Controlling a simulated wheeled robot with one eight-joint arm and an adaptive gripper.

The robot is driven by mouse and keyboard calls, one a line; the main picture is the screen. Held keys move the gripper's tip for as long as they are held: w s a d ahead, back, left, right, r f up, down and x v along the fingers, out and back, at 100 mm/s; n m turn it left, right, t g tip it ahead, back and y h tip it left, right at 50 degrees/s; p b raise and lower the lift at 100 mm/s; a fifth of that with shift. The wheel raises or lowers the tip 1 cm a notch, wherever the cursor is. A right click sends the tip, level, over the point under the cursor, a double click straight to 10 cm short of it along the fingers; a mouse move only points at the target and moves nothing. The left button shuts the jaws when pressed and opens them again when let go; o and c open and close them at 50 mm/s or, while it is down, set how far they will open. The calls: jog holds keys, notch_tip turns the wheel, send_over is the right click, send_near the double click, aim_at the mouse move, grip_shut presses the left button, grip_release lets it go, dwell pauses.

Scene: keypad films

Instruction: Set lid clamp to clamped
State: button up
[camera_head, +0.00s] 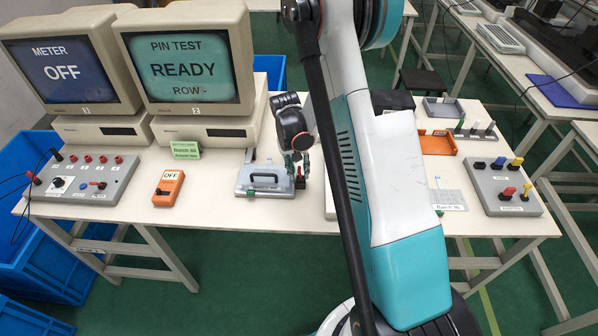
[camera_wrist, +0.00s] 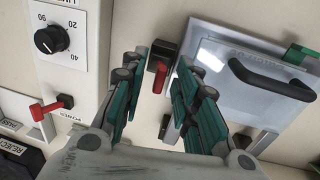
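The test fixture (camera_head: 245,190) sits on the table with a flat lid that carries a black handle (camera_head: 264,176). In the wrist view the clear lid (camera_wrist: 225,90) lies flat, its black handle (camera_wrist: 270,80) to the right. A red-tipped lever (camera_wrist: 160,77) on a dark block, seemingly the lid clamp, stands beside the lid's left edge. My gripper (camera_head: 302,164) is at the fixture's right side. In the wrist view my gripper (camera_wrist: 160,65) is open, its teal fingers on either side of the red lever. Contact cannot be told. The lever's base is partly hidden.
A panel with a black dial (camera_wrist: 51,39) and a red switch (camera_wrist: 50,107) stands close left in the wrist view. On the table are an orange meter (camera_head: 168,188), a control box (camera_head: 80,180) and two monitors, one reading PIN TEST READY (camera_head: 183,67). My arm hides the table's middle.

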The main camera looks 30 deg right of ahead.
jog(key=shift+f, duration=0.3)
grip_shut()
